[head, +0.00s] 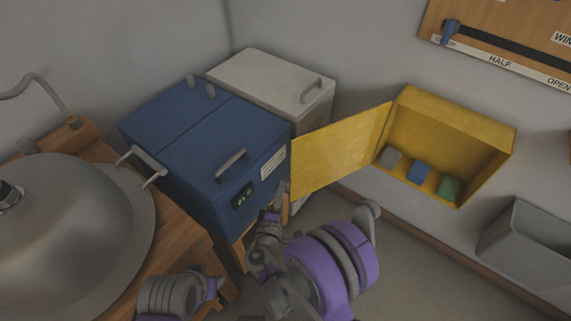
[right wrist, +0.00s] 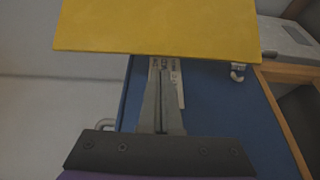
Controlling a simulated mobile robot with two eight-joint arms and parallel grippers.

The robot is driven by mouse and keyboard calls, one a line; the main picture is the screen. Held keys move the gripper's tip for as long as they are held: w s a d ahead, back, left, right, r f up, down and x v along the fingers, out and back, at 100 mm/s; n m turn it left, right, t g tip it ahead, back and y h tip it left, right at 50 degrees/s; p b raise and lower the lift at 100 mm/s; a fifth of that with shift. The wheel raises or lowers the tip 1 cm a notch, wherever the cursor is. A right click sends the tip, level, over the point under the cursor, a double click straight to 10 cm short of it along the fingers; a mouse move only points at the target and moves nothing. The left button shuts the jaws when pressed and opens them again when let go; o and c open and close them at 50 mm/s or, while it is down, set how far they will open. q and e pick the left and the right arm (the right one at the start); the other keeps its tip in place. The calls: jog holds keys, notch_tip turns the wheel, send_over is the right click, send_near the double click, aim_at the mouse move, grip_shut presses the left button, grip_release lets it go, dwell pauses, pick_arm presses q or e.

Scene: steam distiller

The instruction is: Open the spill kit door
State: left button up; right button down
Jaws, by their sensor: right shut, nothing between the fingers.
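The yellow spill kit cabinet (head: 455,120) is on the wall at the right in the head view. Its yellow door (head: 340,152) stands wide open, swung out to the left. The door also spans the top of the right wrist view (right wrist: 155,28). My right gripper (head: 282,190) is shut and empty at the door's lower left corner, in front of the blue unit. In the right wrist view its closed fingers (right wrist: 161,80) point toward the door's edge; I cannot tell whether they touch it.
Grey, blue and green blocks (head: 420,172) sit inside the cabinet. A blue unit (head: 205,150) with a handle and green display stands left of the door, a white box (head: 270,80) behind it. A grey bin (head: 530,245) is at the right. A metal dome (head: 75,230) is at the left.

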pick_arm(q)
jog(key=shift+w+f+b, duration=0.1)
jog(key=shift+f+b, duration=0.35)
jog(key=shift+f, duration=0.05)
pick_arm(e)
jog(key=a+x, duration=0.1)
jog(key=x, duration=0.8)
jog(key=shift+w, duration=0.5)
jog(key=shift+d, duration=0.15)
